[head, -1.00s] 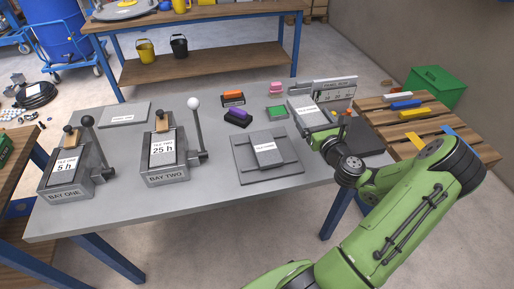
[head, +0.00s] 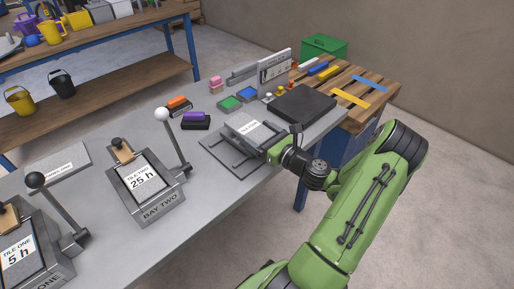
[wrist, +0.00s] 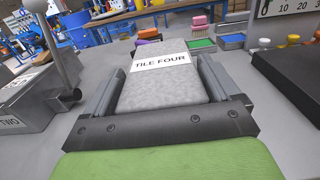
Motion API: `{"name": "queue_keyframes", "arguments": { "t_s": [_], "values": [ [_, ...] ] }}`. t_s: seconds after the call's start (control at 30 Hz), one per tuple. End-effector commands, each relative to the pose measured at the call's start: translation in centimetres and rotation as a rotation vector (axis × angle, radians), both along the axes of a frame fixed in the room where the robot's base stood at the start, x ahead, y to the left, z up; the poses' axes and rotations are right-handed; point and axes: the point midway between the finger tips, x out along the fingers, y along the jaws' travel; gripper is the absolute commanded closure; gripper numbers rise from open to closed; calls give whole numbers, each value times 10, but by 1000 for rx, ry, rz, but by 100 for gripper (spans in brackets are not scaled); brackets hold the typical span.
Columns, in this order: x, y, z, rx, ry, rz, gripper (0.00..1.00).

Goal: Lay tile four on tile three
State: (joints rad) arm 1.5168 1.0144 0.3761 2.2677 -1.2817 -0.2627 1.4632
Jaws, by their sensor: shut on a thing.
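Tile four (wrist: 158,78), a grey slab with a white label, is between the two fingers of my gripper (wrist: 160,85) in the wrist view. In the head view, tile four (head: 240,121) is over the flat dark grey plate (head: 222,152) at mid-table, and my gripper (head: 259,138) holds it from the near right side. Tile three cannot be made out now; the spot where a labelled tile lay on the plate is covered by tile four and my gripper. I cannot tell whether tile four touches what is below it.
Bay two (head: 158,208) and bay one (head: 45,270), with upright levers, stand to the left. Purple (head: 195,117) and orange (head: 178,103) blocks lie behind the plate. A black slab (head: 304,103) lies to the right, before an upright panel (head: 275,73). A slatted pallet (head: 350,85) stands beyond.

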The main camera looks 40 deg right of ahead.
Motion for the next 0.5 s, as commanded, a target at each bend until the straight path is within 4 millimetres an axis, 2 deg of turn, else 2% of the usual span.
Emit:
{"name": "queue_keyframes", "arguments": {
  "t_s": [0.2,0.5],
  "values": [
    [0,0,-35,3,-4,0,63],
    [0,0,-35,0,-4,0,63]
  ]
}}
